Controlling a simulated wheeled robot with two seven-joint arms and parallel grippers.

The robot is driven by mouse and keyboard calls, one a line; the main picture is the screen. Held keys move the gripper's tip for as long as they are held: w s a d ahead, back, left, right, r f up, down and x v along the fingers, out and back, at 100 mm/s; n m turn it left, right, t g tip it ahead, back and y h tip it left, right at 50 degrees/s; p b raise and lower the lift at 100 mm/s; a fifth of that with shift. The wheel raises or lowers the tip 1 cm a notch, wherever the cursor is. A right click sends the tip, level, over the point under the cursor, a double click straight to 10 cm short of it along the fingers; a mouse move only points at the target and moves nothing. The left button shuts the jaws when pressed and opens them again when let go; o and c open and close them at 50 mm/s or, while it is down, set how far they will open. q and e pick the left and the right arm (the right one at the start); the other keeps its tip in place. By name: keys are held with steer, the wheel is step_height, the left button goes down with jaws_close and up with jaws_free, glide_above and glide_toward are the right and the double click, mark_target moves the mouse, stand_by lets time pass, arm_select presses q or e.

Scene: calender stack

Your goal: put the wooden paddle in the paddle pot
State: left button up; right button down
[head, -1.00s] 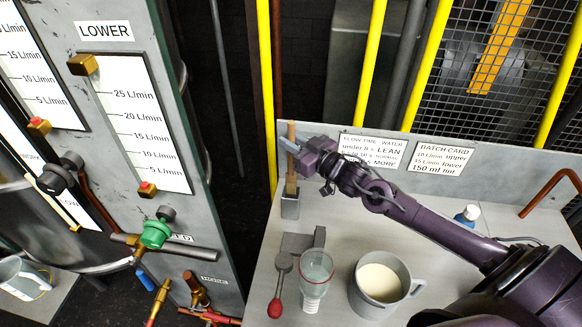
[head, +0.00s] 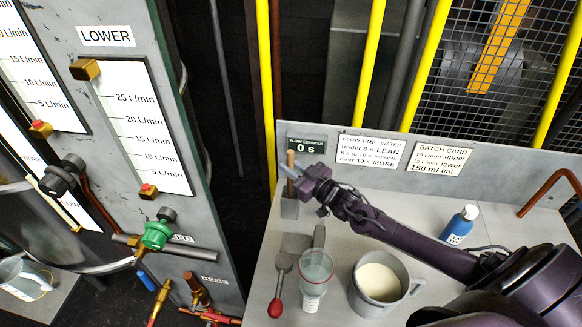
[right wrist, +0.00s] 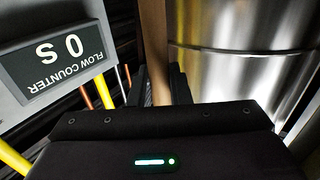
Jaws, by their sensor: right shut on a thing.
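The wooden paddle (head: 290,159) stands upright at the back left of the bench, with its lower part inside the grey paddle pot (head: 290,209). My right gripper (head: 290,176) is shut on the paddle just above the pot. In the right wrist view the paddle (right wrist: 155,45) runs down between the two dark fingers (right wrist: 157,88). The paddle's lower end is hidden in the pot. My left gripper is not in view.
A blue bottle (head: 459,226) is to the right. The flow counter (head: 306,146) reads 0 S on the back panel.

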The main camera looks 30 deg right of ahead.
steer(key=c, duration=1.3)
jaws_free()
steer(key=shift+f, duration=0.1)
steer(key=shift+c, duration=0.2)
steer(key=shift+r, duration=0.3)
steer(key=v, duration=1.2)
steer(key=shift+b, duration=0.4)
steer(key=shift+f, duration=0.1)
